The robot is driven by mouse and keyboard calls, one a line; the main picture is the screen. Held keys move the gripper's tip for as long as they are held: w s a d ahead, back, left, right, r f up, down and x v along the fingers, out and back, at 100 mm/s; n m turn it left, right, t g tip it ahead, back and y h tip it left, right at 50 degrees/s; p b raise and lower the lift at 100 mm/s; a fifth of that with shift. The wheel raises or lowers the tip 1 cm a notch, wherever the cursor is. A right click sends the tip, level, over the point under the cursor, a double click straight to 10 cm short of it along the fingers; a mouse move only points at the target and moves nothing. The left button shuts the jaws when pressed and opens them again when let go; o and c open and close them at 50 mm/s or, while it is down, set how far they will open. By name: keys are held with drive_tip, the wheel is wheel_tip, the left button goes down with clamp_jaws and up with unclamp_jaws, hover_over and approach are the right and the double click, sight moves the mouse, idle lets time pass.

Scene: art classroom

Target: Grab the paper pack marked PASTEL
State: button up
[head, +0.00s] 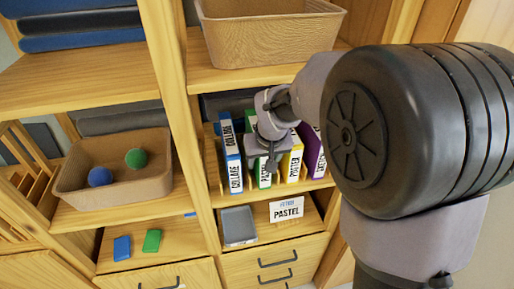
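The paper packs stand upright in a row on the middle shelf of the right-hand cabinet bay. The green pack (265,179) has a white spine label whose visible letters look like PASTEL. My gripper (269,164) is in front of this pack and covers part of its upper half. Its fingers are small and dark here, so I cannot tell whether they are open or touching the pack. A blue pack marked COLLAGE (234,172) is to the left. A yellow pack marked POSTER (294,163) and a purple pack (318,163) are to the right.
A card reading PASTEL (287,209) and a grey tray (238,226) are below the packs. A tan bin (270,40) sits above. Left, another bin (112,195) holds a blue and a green ball. Wooden uprights flank the pack row closely.

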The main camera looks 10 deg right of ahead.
clamp_jaws()
drive_tip(key=shift+w, duration=0.1)
idle(1.1)
